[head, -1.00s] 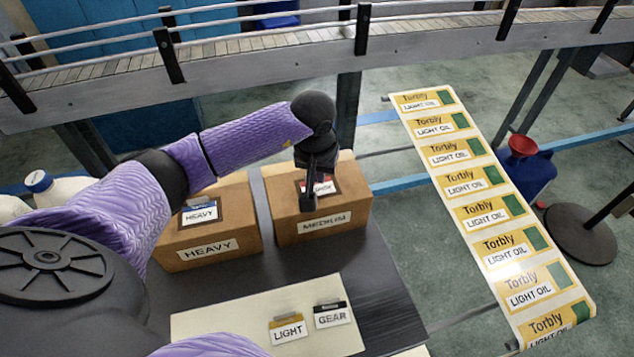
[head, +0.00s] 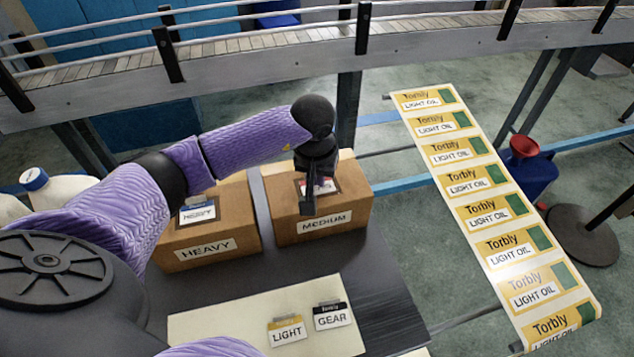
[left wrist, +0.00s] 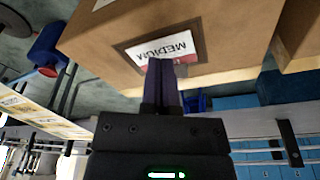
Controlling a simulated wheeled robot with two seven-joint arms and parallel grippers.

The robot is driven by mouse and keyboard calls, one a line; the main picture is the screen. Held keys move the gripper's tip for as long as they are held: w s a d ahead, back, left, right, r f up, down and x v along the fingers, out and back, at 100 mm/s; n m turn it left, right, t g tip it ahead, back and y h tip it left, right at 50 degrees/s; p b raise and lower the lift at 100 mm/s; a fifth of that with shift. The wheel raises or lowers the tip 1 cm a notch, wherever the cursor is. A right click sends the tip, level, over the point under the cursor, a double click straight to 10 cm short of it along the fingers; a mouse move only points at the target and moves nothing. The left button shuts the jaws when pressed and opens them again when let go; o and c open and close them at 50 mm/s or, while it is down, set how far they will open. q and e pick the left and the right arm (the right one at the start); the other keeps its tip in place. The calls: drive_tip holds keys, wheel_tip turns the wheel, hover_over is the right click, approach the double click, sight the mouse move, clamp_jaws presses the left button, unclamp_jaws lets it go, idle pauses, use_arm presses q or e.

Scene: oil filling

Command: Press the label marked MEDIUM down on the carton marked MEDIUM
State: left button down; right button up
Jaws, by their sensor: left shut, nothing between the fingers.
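The carton marked MEDIUM (head: 352,207) is a brown box on the dark table, its front sign reading MEDIUM. On its top lies the white and red label marked MEDIUM (left wrist: 172,46), inside a dark-bordered square. In the head view my arm partly hides this label (head: 329,184). My left gripper (head: 308,208) is shut and empty, pointing down at the carton top. In the left wrist view its fingertips (left wrist: 161,63) overlap the label's red edge. I cannot tell whether they touch it. My right gripper is out of view.
The HEAVY carton (head: 222,236), with its label on top, stands just left. A pale sheet (head: 225,325) in front holds the LIGHT (head: 287,331) and GEAR (head: 332,316) labels. A strip of Torbly labels (head: 470,183) runs along the right. A conveyor rail (head: 260,60) crosses behind.

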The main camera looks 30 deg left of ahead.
use_arm(q)
drive_tip(key=shift+f+b, duration=0.3)
drive_tip(key=shift+f, duration=0.15)
idle(0.5)
wheel_tip(320, 180, up, 8)
drive_tip(key=p, duration=0.5)
drive_tip(key=shift+p, duration=0.3)
